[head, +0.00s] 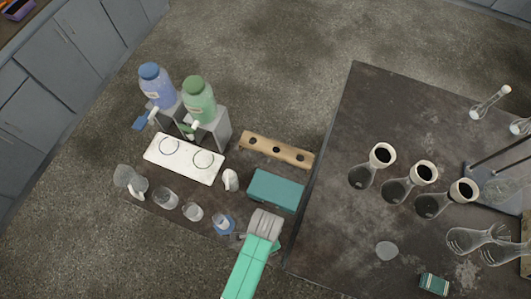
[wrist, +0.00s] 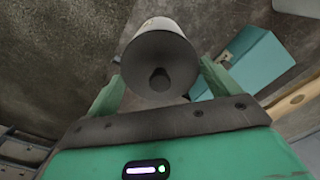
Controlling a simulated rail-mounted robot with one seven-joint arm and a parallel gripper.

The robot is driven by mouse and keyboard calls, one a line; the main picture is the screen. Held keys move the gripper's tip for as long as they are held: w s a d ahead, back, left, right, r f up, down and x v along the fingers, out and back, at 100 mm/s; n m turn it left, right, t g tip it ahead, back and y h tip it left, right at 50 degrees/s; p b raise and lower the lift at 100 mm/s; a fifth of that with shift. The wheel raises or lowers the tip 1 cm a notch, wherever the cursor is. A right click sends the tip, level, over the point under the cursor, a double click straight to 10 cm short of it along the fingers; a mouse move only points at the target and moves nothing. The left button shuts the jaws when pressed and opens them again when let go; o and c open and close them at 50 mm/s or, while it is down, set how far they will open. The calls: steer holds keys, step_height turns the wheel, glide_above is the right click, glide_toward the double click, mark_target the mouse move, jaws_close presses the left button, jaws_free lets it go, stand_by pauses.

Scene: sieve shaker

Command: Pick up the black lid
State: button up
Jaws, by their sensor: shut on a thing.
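The black lid (wrist: 160,65) shows in the wrist view as a dark grey round piece with a small knob facing the camera. It sits between the two green fingers of my gripper (wrist: 160,82), which is shut on it. In the head view my gripper (head: 264,226) is over the front right of the low bench, just below the teal box. The lid is hidden there by my own wrist, and whether it touches anything beneath cannot be told.
The teal box (head: 275,190) is close to my gripper; a wooden rack (head: 276,151) lies behind it. Glass beakers (head: 193,211) stand to the left, near a white two-ring plate (head: 184,158). A dark table (head: 340,225) with flasks (head: 396,188) rises on the right.

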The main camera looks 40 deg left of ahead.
steer(key=shift+r, duration=0.1)
steer(key=shift+r, duration=0.25)
steer(key=r, duration=0.2)
steer(key=shift+s+d+r, duration=0.15)
steer(key=shift+s+r, duration=0.25)
steer(key=s+d, duration=0.2)
steer(key=s, duration=0.5)
steer(key=s+d+r+b, duration=0.1)
steer(key=s+d, duration=0.1)
steer(key=s, duration=0.5)
steer(key=shift+s+r, duration=0.25)
steer(key=shift+s, duration=0.05)
steer(key=shift+d, duration=0.1)
